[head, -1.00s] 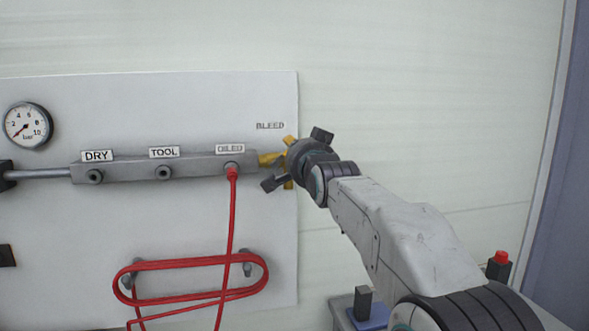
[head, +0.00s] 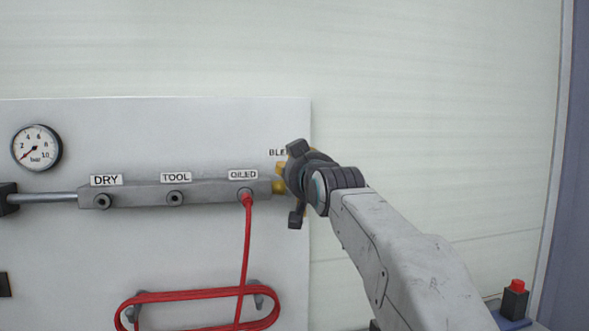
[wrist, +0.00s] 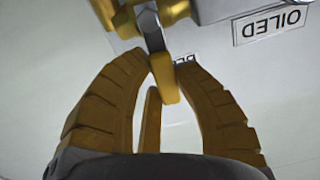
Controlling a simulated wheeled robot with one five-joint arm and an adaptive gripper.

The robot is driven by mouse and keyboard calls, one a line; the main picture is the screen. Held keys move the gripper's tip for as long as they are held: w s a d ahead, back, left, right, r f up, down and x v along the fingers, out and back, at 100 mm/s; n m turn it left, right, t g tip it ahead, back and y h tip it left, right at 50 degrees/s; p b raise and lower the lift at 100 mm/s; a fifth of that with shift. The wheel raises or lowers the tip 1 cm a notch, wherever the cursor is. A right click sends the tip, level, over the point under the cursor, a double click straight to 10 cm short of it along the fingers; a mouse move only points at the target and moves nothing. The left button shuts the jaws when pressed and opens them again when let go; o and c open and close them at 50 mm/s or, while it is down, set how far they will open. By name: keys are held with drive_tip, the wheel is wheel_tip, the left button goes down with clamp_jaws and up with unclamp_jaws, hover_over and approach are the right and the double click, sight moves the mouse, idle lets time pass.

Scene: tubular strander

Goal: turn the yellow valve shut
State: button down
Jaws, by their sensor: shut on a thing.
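The yellow valve (head: 279,187) sits at the right end of the grey manifold bar, below the partly covered BLEED label. My gripper (head: 284,178) is at the valve and hides most of it in the head view. In the wrist view, the valve's yellow handle (wrist: 166,78) hangs below a silver nut. The two ribbed yellow-brown fingers of my gripper (wrist: 166,62) close in on both sides of that handle. My gripper is shut on the handle. The exact finger contact is hard to see.
The manifold bar (head: 140,192) carries ports marked DRY, TOOL and OILED. A red hose (head: 243,260) runs down from the OILED port to a coil on hooks. A gauge (head: 36,148) hangs at left. Bare wall lies right of the panel.

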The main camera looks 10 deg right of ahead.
drive_tip(key=shift+a+n, duration=0.15)
drive_tip(key=shift+n, duration=0.25)
idle(0.3)
drive_tip(key=c, duration=0.9)
unclamp_jaws()
drive_tip(key=shift+s, duration=5.95)
drive_tip(key=shift+f, duration=0.1)
